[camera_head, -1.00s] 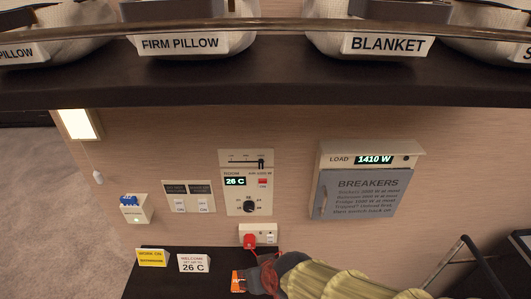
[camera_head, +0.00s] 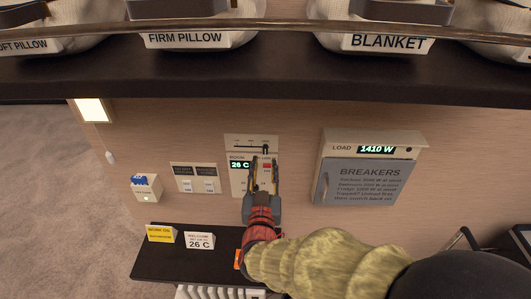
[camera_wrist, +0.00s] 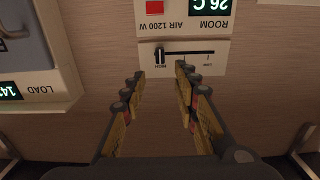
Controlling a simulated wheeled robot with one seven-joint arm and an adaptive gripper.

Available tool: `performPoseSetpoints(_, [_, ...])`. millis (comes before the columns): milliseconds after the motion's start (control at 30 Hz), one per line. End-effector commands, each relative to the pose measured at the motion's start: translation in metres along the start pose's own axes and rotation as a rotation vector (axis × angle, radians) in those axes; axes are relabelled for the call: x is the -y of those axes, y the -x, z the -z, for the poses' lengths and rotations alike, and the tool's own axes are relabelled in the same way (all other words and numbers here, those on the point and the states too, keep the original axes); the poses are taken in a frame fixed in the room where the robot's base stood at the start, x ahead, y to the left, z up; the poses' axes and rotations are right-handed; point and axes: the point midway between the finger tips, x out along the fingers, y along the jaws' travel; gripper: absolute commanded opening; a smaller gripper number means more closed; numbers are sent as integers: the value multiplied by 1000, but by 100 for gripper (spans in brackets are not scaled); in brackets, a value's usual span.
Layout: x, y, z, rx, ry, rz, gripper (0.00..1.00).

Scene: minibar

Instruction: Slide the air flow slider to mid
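The air flow slider (camera_head: 265,149) is a dark knob on a horizontal track at the top of the white wall panel (camera_head: 236,144). It sits at the right end of the track in the head view. In the upside-down wrist view, the slider knob (camera_wrist: 160,57) is at the left end, by the HIGH label, with LOW at the other end. My gripper (camera_head: 262,161) is in front of the panel, just below the slider. In the wrist view my gripper (camera_wrist: 160,76) is open and empty, its fingers on either side of the knob, with no clear contact. My gripper hides the panel's lower dial.
The breaker box (camera_head: 364,175), reading 1410 W, juts out to the right of the panel. Two switches (camera_head: 197,186) are on the left. A dark shelf (camera_head: 300,79) overhangs above. A ledge with a WELCOME card (camera_head: 199,240) lies below.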

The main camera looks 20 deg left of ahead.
Motion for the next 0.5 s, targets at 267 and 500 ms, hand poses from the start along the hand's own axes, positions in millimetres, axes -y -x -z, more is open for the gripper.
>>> performPoseSetpoints(267, [-1, -43, -1, 2, -1, -2, 30])
performPoseSetpoints(500, [0, -64, 0, 2, -2, 0, 30])
